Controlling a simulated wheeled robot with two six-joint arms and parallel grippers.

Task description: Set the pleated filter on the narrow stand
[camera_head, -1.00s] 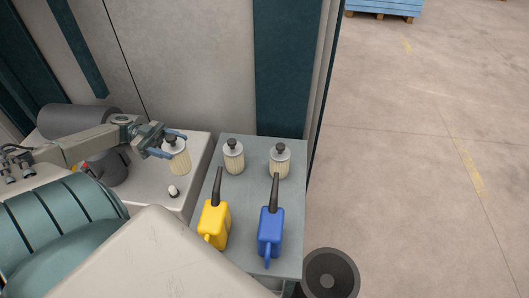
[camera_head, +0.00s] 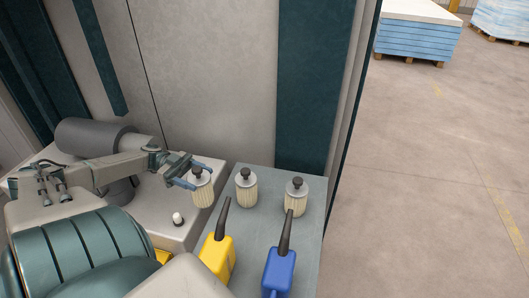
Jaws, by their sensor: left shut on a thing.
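My left gripper (camera_head: 194,176) is shut on a pleated filter (camera_head: 203,193), a cream ribbed cylinder with a dark knob on top. It holds the filter upright beside the left edge of the narrow grey stand (camera_head: 262,221). Whether the filter's base touches anything is hard to tell. Two similar filters stand upright on the far part of the stand, a left one (camera_head: 246,190) and a right one (camera_head: 296,199). My right gripper is out of view.
A yellow can (camera_head: 217,257) and a blue can (camera_head: 279,272), both with tall dark spouts, occupy the stand's near part. A small white knob (camera_head: 178,219) sits on the pale surface to the left. A wall rises behind the stand.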

